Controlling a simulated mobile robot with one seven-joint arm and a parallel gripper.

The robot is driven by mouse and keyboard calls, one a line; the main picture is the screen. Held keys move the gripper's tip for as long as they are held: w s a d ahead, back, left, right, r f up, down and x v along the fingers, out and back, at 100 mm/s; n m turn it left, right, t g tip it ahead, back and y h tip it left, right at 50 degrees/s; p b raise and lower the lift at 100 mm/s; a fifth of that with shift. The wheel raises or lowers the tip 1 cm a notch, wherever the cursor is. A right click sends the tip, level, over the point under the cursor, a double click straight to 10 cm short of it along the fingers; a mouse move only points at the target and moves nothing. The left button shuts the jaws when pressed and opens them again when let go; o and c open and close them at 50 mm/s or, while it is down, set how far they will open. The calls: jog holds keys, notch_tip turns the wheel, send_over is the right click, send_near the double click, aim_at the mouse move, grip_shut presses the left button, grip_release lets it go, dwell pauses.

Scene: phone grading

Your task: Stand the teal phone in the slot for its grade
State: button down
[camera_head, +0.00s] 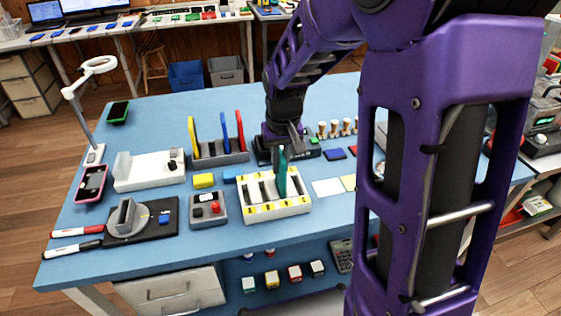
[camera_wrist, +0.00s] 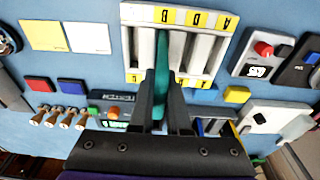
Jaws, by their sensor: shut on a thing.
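The teal phone (camera_head: 281,175) is upright, edge-on, at the white slotted rack (camera_head: 277,208). My gripper (camera_head: 284,146) is shut on its upper end. In the wrist view my gripper's dark fingers (camera_wrist: 163,108) sit either side of the teal phone (camera_wrist: 162,65). The rack (camera_wrist: 131,50) has several slots with yellow letter labels along its edges. The phone lines up with a slot right of the rack's middle in the head view. Its lower end appears to be at or inside that slot; I cannot tell how deep. The other slots look empty.
A grey box with a red button (camera_head: 208,208) stands close left of the rack. A yellow block (camera_head: 203,180) lies behind that box. White and yellow cards (camera_head: 327,187) lie to the right. A rack with coloured dividers (camera_head: 219,159) and several stamps (camera_head: 336,130) stand behind.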

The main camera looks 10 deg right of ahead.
aim_at(281, 154)
jog(key=shift+f, duration=0.1)
jog(key=shift+c, duration=2.4)
grip_release()
jog(key=shift+r+p, duration=0.6)
jog(key=shift+r, duration=0.15)
jog(key=shift+r, duration=0.1)
jog(key=shift+r+p, duration=0.65)
jog(key=shift+r, duration=0.05)
jog(key=shift+r+p, duration=0.6)
jog(key=shift+r, duration=0.15)
